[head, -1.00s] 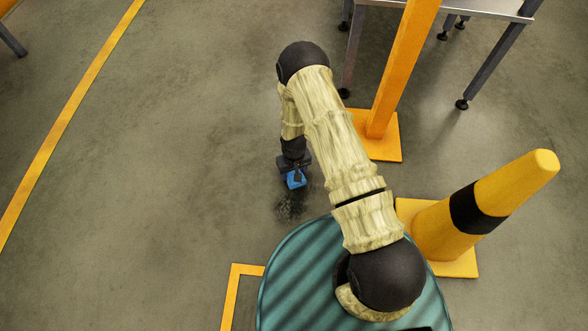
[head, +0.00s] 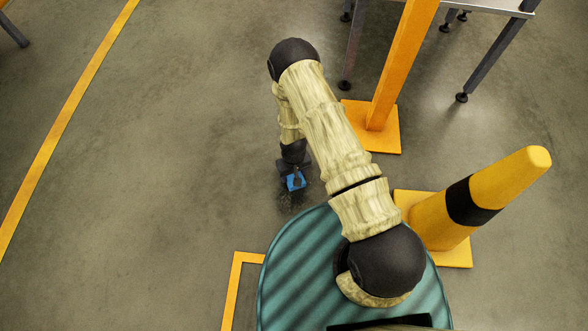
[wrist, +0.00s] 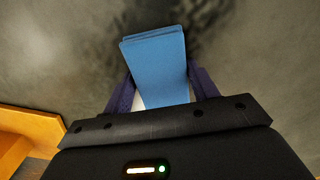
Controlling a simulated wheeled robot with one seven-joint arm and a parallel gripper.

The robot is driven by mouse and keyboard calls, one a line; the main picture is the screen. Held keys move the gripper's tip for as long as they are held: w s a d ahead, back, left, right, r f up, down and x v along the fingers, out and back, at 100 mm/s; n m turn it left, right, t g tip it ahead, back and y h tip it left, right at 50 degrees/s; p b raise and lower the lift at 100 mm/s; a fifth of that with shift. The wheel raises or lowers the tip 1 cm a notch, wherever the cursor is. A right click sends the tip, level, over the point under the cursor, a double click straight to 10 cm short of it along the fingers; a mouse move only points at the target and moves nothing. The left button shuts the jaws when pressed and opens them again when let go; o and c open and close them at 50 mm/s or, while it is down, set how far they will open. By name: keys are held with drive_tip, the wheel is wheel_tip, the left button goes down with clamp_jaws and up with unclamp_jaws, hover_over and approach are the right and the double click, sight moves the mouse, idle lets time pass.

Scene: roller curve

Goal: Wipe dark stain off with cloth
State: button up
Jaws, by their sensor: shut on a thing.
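The blue cloth (wrist: 157,62) is a folded pad held between the two fingers of my gripper (wrist: 160,88) in the wrist view. In the head view the cloth (head: 295,182) shows as a small blue patch under my gripper (head: 293,172), low at the floor. The dark stain (head: 290,199) is a faint, speckled smudge on the grey floor just below the cloth in the picture. In the wrist view dark smudges of the stain (wrist: 204,30) show beyond and beside the cloth. Whether the cloth touches the floor is hard to tell.
A yellow-and-black bollard (head: 485,195) and an orange post (head: 385,85) on a square base stand right of my arm. A metal-legged table (head: 490,10) is at the top right. A yellow floor line (head: 70,110) curves at left. The floor left of my gripper is clear.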

sight(291, 205)
drive_tip(key=shift+s+a+f+p, duration=0.15)
drive_tip(key=shift+s+p, duration=0.35)
drive_tip(key=shift+s, duration=0.8)
drive_tip(key=shift+s+a+r+p, duration=0.1)
drive_tip(key=shift+s+a+p, duration=0.1)
drive_tip(key=shift+s+p, duration=0.5)
drive_tip(key=shift+s+a+r+p, duration=0.1)
drive_tip(key=shift+s+a+p, duration=0.15)
drive_tip(key=shift+s, duration=0.9)
drive_tip(key=shift+s+a+f+p, duration=0.15)
drive_tip(key=shift+s+p, duration=0.3)
drive_tip(key=shift+s, duration=0.35)
drive_tip(key=shift+s+a+r+p, duration=0.15)
drive_tip(key=shift+s+p, duration=0.3)
drive_tip(key=shift+s, duration=0.35)
drive_tip(key=shift+s+f, duration=0.25)
drive_tip(key=shift+s, duration=0.05)
